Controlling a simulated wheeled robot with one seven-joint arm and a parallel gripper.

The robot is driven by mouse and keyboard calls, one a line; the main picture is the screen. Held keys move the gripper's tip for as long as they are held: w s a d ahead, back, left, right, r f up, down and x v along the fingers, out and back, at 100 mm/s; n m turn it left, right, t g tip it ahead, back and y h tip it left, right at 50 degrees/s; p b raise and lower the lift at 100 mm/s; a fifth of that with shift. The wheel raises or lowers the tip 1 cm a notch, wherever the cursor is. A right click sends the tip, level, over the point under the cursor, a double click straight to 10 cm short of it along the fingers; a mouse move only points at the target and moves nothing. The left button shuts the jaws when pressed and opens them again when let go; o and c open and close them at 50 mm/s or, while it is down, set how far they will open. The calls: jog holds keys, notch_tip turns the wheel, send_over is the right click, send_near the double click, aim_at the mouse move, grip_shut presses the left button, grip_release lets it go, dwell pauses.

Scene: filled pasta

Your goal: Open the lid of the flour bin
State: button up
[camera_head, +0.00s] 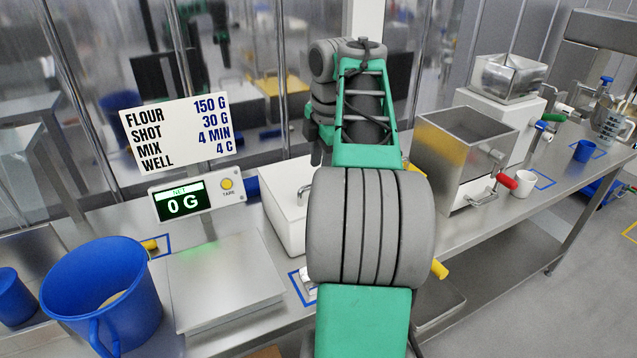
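A white box (283,217) stands on the bench right of the scale, with a pale flat top and a small grey piece on it near my arm. It may be the flour bin; no label shows on it. Its right side is hidden behind my arm, and I see no open gap at its top. My arm rises through the middle of the view and bends at the top. A dark part of its far end (316,153) shows just above the white box. The fingertips are not clearly visible, so I cannot tell whether they touch the box.
A blue jug (115,310) with pale contents stands left of a steel scale plate (225,280). The scale display (183,202) reads 0 G. A steel hopper (455,150) with a red-handled crank and a white cup (484,184) stand to the right.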

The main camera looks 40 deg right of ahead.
jog(key=f, duration=0.2)
jog(key=w+f+b, duration=0.1)
jog(key=f, duration=0.1)
jog(key=shift+d+f, duration=0.15)
jog(key=shift+f, duration=0.1)
jog(key=shift+c, duration=0.5)
grip_shut()
dwell(0.6)
